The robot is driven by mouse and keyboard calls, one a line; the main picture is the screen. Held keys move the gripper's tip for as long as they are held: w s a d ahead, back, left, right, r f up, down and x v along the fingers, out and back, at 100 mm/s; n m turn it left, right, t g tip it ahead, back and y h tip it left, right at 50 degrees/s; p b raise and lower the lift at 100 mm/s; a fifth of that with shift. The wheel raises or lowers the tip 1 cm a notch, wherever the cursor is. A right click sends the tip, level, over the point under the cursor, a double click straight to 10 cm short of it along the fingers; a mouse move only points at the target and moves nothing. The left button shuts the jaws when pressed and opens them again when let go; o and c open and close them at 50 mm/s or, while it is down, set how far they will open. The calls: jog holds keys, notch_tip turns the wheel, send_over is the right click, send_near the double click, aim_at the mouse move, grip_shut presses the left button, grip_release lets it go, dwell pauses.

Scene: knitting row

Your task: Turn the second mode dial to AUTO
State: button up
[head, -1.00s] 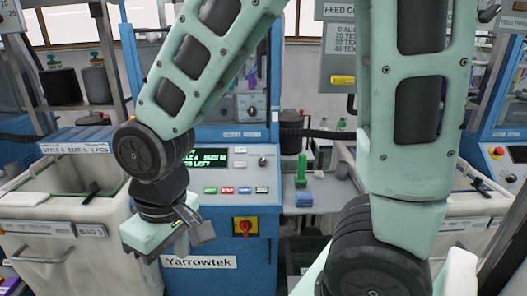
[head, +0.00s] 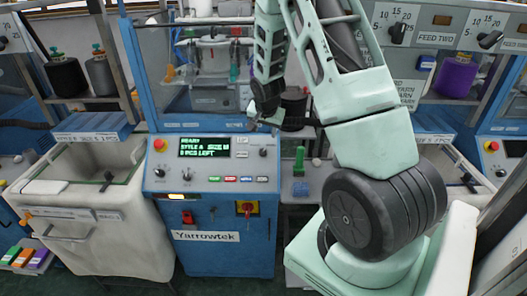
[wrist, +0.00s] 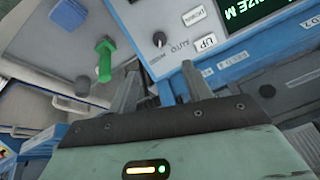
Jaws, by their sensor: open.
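A small black dial (head: 263,153) sits at the right end of the blue machine's control panel, right of the green-lit display. In the wrist view the dial (wrist: 159,40) shows close up with a white mark. The word AUTO is printed beside it, with a second label too small to read surely. I cannot tell exactly which label the mark points to. My gripper (head: 264,121) is above the panel's right end in the head view. In the wrist view my gripper (wrist: 158,88) has its fingers apart and empty, with the dial beyond the gap, not touched.
An UP button (wrist: 205,42) is close beside the dial. A green post (head: 299,160) stands on the grey surface right of the panel.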

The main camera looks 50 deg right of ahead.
aim_at(263, 151)
jog(key=b+x, duration=0.6)
jog(key=x, duration=0.7)
jog(key=shift+w+f, duration=0.2)
jog(key=shift+f, duration=0.2)
jog(key=c, duration=1)
